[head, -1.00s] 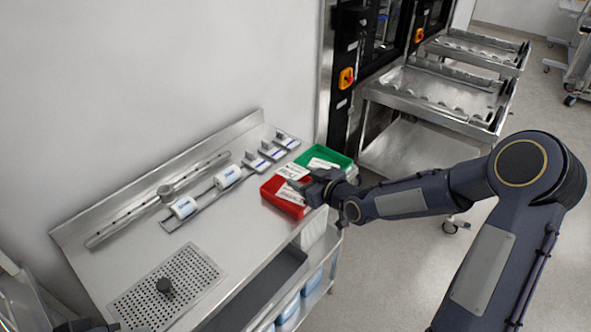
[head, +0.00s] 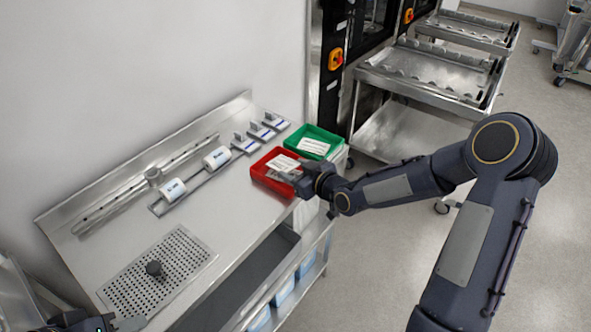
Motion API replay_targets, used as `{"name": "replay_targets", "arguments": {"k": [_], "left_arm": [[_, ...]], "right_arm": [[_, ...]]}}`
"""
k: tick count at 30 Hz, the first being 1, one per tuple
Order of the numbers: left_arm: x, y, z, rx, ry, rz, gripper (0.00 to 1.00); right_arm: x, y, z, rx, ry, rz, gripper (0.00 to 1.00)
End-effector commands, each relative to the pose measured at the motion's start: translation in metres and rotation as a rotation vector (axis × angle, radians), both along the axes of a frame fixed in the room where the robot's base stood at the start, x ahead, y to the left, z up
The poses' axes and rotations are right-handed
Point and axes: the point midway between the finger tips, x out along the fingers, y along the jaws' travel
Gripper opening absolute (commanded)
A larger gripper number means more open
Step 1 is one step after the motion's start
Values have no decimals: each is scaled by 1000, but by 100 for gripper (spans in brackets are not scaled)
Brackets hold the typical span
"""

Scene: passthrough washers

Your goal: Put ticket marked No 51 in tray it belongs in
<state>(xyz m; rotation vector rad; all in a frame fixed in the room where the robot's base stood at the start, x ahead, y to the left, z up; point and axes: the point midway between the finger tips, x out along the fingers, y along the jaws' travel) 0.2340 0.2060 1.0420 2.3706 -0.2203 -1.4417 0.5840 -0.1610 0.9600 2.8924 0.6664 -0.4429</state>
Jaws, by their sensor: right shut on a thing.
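The red tray (head: 258,172) and the green tray (head: 335,137) stand side by side at the right end of the steel counter. A white ticket (head: 283,162) shows at the red tray, and another white ticket (head: 314,146) lies in the green tray. Their print is too small to read. My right gripper (head: 294,178) is shut at the right side of the red tray, its fingertips over it. It holds a ticket, mostly hidden by the fingers. My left gripper (head: 108,323) shows only partly at the bottom left edge; its jaws are unclear.
White rolls (head: 217,157) sit on a rail, with several small labelled blocks (head: 262,131) along the back of the counter. A perforated drain plate (head: 180,262) with a dark knob lies at the front left. Steel trolleys (head: 430,75) stand behind.

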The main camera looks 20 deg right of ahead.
Motion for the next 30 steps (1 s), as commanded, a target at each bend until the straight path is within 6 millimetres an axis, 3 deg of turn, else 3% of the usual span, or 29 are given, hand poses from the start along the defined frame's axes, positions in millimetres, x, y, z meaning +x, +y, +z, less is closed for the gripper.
{"name": "replay_targets", "arguments": {"k": [1,6,17,30], "left_arm": [[0,0,0,0,0,0,36],[0,0,0,0,0,0,36],[0,0,-2,0,0,0,36],[0,0,-9,0,0,0,36]], "right_arm": [[0,0,0,0,0,0,54],[0,0,0,0,0,0,76],[-5,-3,2,0,-1,-1,77],[-61,-30,23,-2,-2,-2,77]]}}
